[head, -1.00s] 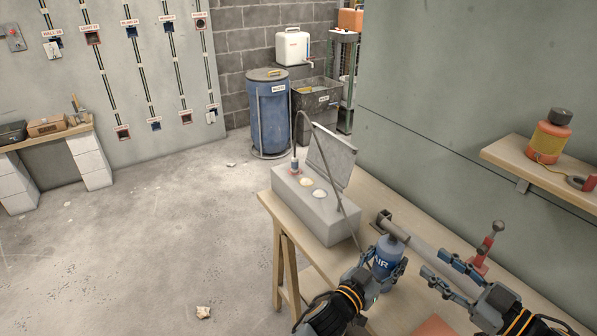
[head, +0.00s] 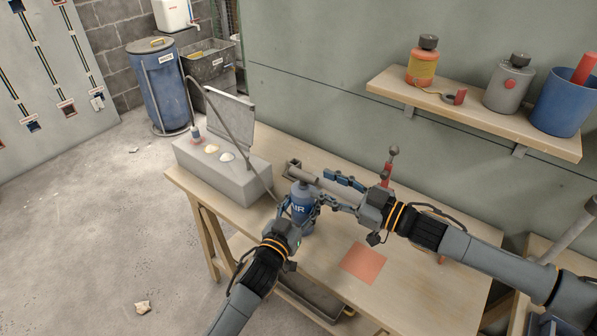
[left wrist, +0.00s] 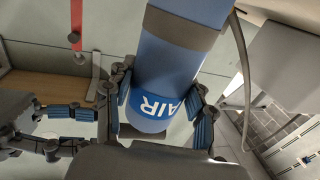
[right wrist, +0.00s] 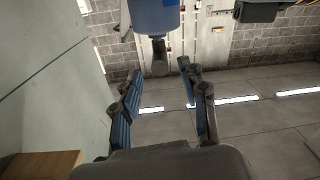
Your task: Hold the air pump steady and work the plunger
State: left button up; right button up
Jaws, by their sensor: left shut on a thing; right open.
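The air pump (head: 301,214) is a blue cylinder labelled AIR, standing upright on the wooden bench. My left gripper (head: 302,213) is shut around its body. In the left wrist view, the fingers press on both sides of the pump (left wrist: 171,62) at the AIR label. My right gripper (head: 324,188) is open just right of the pump top. In the right wrist view, the dark plunger knob (right wrist: 159,60) shows beyond and between the open fingertips, below the blue pump body (right wrist: 155,14). I cannot tell how close the fingers are to the knob.
A grey box (head: 222,174) with a raised lid stands left on the bench, with a hose from it toward the pump. A red mat (head: 363,262) lies in front.

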aim_at(305, 172)
jog(key=x, duration=0.6)
jog(key=shift+a, duration=0.15)
jog(key=shift+c, duration=0.3)
grip_shut()
